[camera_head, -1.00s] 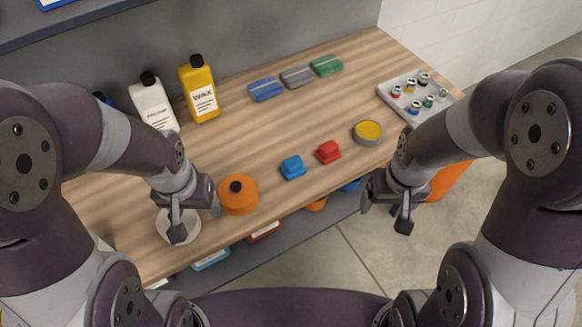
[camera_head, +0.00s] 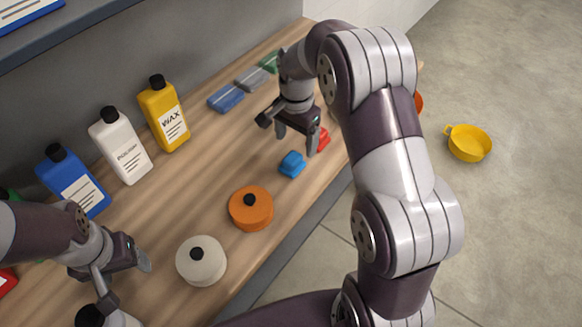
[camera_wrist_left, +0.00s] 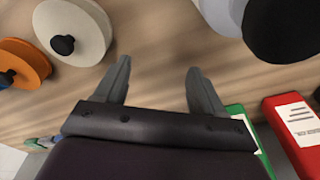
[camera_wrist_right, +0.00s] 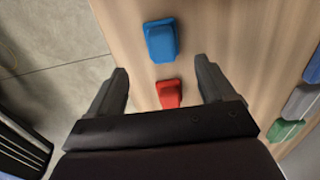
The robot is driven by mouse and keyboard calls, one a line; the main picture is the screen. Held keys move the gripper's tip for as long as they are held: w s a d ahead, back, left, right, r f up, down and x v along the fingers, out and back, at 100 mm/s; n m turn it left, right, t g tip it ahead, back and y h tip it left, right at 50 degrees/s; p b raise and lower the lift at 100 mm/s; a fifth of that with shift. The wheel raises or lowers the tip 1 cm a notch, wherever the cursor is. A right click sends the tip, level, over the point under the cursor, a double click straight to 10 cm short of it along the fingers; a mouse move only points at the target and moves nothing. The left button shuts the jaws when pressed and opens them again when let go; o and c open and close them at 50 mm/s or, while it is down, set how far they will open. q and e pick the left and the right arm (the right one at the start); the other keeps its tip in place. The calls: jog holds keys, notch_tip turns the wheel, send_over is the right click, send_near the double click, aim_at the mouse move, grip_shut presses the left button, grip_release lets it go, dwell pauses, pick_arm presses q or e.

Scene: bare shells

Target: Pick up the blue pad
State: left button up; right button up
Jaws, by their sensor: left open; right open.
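Two blue things could be the pad. A small blue block with a raised top (camera_head: 291,164) lies near the table's front edge; it shows in the right wrist view (camera_wrist_right: 160,41), just beyond the fingertips. A flat blue rectangular pad (camera_head: 226,98) lies further back in a row and shows at the right edge of the right wrist view (camera_wrist_right: 313,66). My right gripper (camera_head: 297,141) is open and empty above the table, near the blue block and a red block (camera_head: 323,139). My left gripper (camera_head: 127,281) is open and empty at the table's left part.
A grey pad (camera_head: 251,78) and a green pad (camera_head: 269,62) continue the row. An orange lidded pot (camera_head: 251,211) and a white one (camera_head: 201,263) stand between my grippers. Blue, white and yellow bottles line the back. A yellow pan (camera_head: 469,144) lies on the floor.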

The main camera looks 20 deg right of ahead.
aim_at(292, 157)
jog(key=shift+w+a+f, duration=0.1)
jog(key=shift+a+f, duration=0.15)
jog(key=shift+f, duration=0.25)
jog(key=shift+w+a+f, duration=0.1)
jog(key=shift+a+f, duration=0.15)
jog(key=shift+f, duration=0.25)
jog(key=f, duration=0.1)
jog(key=f+p, duration=0.1)
jog(key=f, duration=0.2)
jog(key=shift+s+d+f, duration=0.15)
jog(key=shift+s, duration=0.15)
jog(key=shift+f, duration=0.4)
jog(key=shift+w+f, duration=0.1)
pick_arm(q)
jog(key=shift+w+a+r, duration=0.1)
jog(key=shift+a+r, duration=0.25)
jog(key=shift+r, duration=0.3)
pick_arm(e)
jog(key=c, duration=1.2)
